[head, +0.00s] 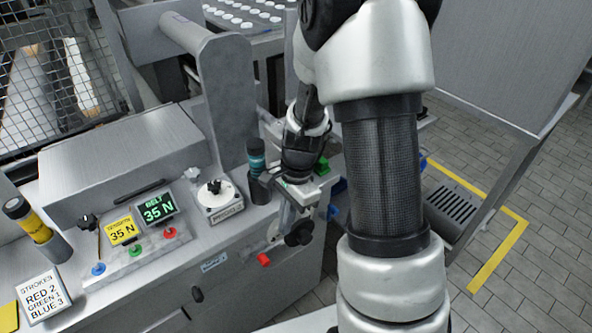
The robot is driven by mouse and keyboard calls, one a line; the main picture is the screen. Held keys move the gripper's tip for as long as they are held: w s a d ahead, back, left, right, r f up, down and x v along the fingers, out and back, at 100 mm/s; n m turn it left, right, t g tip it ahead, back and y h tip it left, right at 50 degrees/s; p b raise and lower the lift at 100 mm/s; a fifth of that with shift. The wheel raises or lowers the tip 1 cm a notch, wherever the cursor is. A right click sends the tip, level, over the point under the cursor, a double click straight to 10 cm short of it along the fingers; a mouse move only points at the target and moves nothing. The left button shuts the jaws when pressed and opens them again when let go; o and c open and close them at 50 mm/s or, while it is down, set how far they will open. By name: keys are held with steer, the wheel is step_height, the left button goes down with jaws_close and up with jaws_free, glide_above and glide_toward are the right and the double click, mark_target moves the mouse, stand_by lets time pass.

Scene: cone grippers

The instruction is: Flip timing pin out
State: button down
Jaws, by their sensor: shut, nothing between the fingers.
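I cannot tell for sure which part is the timing pin. Near my gripper are a black knob (299,234) on a grey metal fitting and a small red piece (263,260) low on the front of the bench. My gripper (292,190) points down over the bench's right end, just above that fitting. It is shut and empty; its fingertips are small and hard to separate from the metal around them. I cannot tell whether they touch the fitting. My arm hides the area right of the gripper.
Left of my gripper stand a teal-and-black cylinder (256,157) and a white dial with a black knob (216,190). Green (322,166) and blue pieces lie close to the right.

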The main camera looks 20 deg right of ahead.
step_height(320, 180, up, 14)
steer(key=w+d+p, duration=0.1)
steer(key=d+p, duration=0.2)
stand_by(0.3)
